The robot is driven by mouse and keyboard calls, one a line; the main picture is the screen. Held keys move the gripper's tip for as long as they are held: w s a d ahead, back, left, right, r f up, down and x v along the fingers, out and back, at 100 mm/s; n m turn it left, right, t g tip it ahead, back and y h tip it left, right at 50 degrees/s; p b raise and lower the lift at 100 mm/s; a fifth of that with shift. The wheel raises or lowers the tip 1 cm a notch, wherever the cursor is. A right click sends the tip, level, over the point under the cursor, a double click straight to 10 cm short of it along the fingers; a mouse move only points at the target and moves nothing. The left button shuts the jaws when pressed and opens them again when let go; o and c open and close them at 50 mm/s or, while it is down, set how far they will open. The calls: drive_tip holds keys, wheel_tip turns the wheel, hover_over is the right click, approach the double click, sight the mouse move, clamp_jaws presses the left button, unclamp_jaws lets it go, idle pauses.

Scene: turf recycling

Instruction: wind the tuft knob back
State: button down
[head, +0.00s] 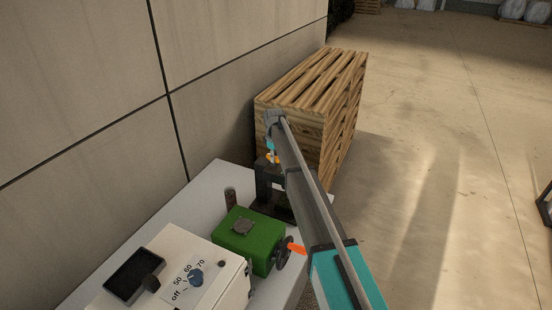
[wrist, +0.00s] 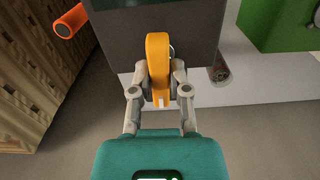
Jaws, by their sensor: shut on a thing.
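A yellow-orange knob (wrist: 158,55), which I take to be the tuft knob, sits upright against a dark grey block in the wrist view. My gripper (wrist: 160,72) is shut on it, one finger on each side. The dark device (wrist: 120,40) fills the top of the wrist view behind the knob. In the head view, the dark device (head: 263,183) stands at the back of the bench, with a bit of orange at its top by my gripper (head: 272,150). My arm hides much of the device there. I cannot read the knob's setting.
A green box (head: 246,238) with a dark handwheel (head: 283,252) and a white control box (head: 170,272) share the bench. A short dark cylinder (head: 230,197) stands near the wall. Stacked pallets (head: 322,98) rise behind. Floor at right is clear.

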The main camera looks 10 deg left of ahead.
drive_tip(key=shift+s+n, duration=0.3)
drive_tip(key=shift+n, duration=0.1)
drive_tip(key=c, duration=0.6)
unclamp_jaws()
drive_tip(key=shift+w, duration=0.15)
drive_tip(key=shift+r, duration=0.15)
